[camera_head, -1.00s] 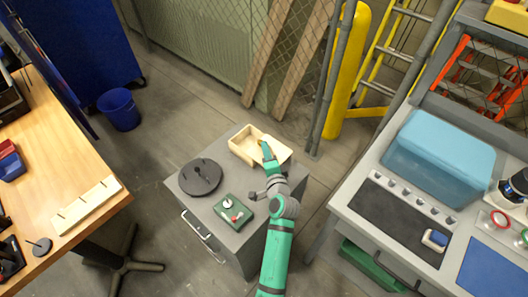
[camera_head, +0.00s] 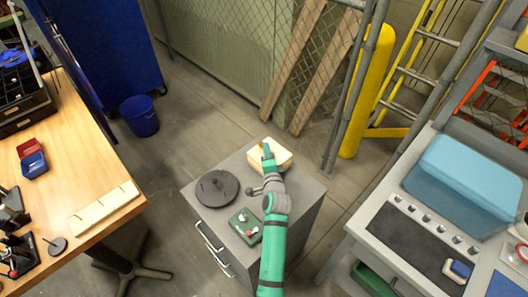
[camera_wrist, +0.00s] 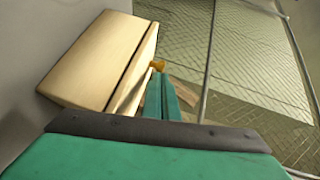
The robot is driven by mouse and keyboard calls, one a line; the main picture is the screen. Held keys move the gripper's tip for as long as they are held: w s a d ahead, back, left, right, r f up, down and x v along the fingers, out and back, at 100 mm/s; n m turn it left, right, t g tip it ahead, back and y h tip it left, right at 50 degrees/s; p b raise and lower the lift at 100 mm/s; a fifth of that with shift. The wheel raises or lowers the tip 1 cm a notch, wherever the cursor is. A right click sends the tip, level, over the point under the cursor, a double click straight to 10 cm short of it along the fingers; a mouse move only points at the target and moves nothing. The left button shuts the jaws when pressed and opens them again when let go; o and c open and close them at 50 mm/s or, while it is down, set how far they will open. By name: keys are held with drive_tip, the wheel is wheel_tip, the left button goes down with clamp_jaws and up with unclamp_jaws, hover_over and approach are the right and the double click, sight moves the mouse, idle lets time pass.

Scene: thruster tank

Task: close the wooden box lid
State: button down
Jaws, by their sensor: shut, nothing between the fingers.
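The wooden box (camera_head: 284,158) sits at the back of the grey cabinet top in the head view. Its top looks covered by a pale flat lid (camera_wrist: 95,60), which fills much of the upper left of the wrist view. A thin dark line runs between the lid and the box side; I cannot tell whether the lid is fully seated. My gripper (camera_head: 266,148) is over the box in the head view. In the wrist view my gripper (camera_wrist: 158,68) is shut and empty, its orange tip beside the lid's right edge. Contact is unclear.
On the grey cabinet (camera_head: 300,205), a dark round disc (camera_head: 216,189) lies left of the box and a green control box (camera_head: 245,226) stands nearer. A wooden workbench (camera_head: 85,140) is at left, a grey bench with a blue case (camera_head: 470,172) at right.

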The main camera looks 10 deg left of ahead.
drive_tip(key=shift+w+a+r, duration=0.1)
drive_tip(key=shift+a+r, duration=0.05)
drive_tip(key=shift+a, duration=0.25)
drive_tip(key=d, duration=0.1)
drive_tip(key=s+d, duration=0.2)
drive_tip(key=d, duration=0.1)
drive_tip(key=shift+d+r, duration=0.1)
drive_tip(key=shift+r, duration=0.2)
drive_tip(key=s+d+f+h, duration=0.1)
drive_tip(key=s+d, duration=0.1)
drive_tip(key=s, duration=0.4)
drive_tip(key=s+d+f+n, duration=0.1)
drive_tip(key=s+d+f, duration=0.1)
drive_tip(key=s, duration=0.5)
drive_tip(key=s+d+f+h, duration=0.1)
drive_tip(key=s+d+f, duration=0.1)
drive_tip(key=s, duration=0.5)
drive_tip(key=shift+d+n+h, duration=0.1)
drive_tip(key=shift+n+h, duration=0.2)
drive_tip(key=s+d+f+n+h, duration=0.2)
drive_tip(key=s+d+n, duration=0.1)
drive_tip(key=s, duration=0.9)
drive_tip(key=s+r+n, duration=0.3)
drive_tip(key=s+r, duration=0.1)
drive_tip(key=s, duration=0.5)
drive_tip(key=s+d+r+n+h, duration=0.1)
drive_tip(key=s+r+n, duration=0.3)
drive_tip(key=s, duration=0.6)
drive_tip(key=shift+s+r+n, duration=0.25)
drive_tip(key=shift+n, duration=0.05)
